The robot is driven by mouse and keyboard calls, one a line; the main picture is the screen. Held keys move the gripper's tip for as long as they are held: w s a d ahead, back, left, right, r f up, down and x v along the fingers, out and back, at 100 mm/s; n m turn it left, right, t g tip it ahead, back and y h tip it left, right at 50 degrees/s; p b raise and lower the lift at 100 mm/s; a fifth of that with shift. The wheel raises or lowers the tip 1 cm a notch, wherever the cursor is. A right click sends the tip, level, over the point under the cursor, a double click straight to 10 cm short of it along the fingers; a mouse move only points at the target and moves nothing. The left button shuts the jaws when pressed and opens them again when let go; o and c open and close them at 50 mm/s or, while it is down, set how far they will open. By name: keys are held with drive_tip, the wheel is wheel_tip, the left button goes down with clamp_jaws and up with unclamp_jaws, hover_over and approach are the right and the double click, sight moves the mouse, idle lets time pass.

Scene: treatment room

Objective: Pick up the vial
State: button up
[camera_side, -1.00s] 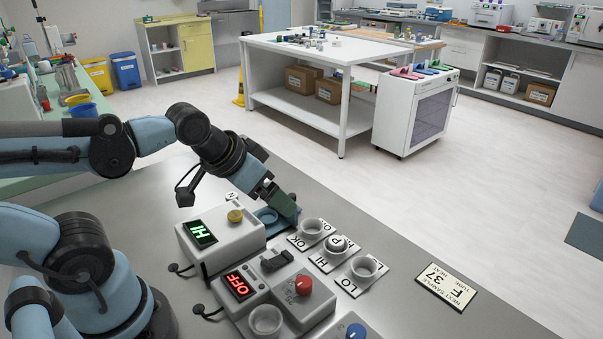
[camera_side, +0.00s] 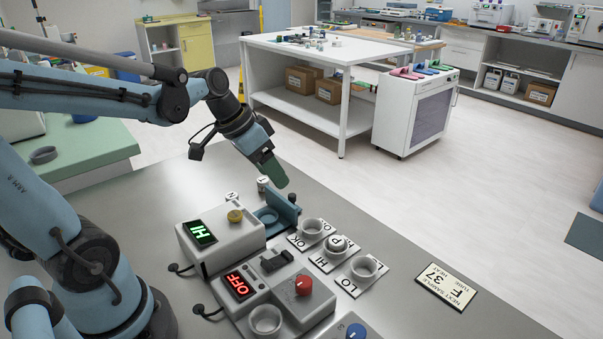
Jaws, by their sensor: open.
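My gripper (camera_side: 271,171) is open, with green fingers pointing down and to the right. It is in the air above the blue fixture (camera_side: 285,209) at the back of the grey bench, apart from it. A small round white-topped piece marked P (camera_side: 337,243), which looks like a capped vial, stands in the middle of three holders, on the HI plate. Nothing clearly shows between my fingers.
The OK cup (camera_side: 312,228) and LO cup (camera_side: 364,267) look empty. Left of them are a box with a green HI display (camera_side: 200,233) and one with a red OFF display (camera_side: 239,285). A sample card (camera_side: 447,286) lies right. The bench between card and edge is clear.

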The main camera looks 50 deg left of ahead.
drive_tip(key=w+a+f+m+h, duration=0.1)
drive_tip(key=w+a+h, duration=0.15)
drive_tip(key=a, duration=0.35)
drive_tip(key=m+t+h, duration=0.4)
drive_tip(key=m, duration=0.2)
approach(263, 180)
drive_tip(key=v, duration=0.3)
drive_tip(key=shift+w+a+r, duration=0.1)
drive_tip(key=shift+a+r, duration=0.1)
drive_tip(key=shift+r, duration=0.05)
drive_tip(key=shift+f, duration=0.15)
drive_tip(key=x, duration=1.1)
drive_tip(key=shift+d+f, duration=0.25)
drive_tip(key=c, duration=1.1)
drive_tip(key=shift+r, duration=0.1)
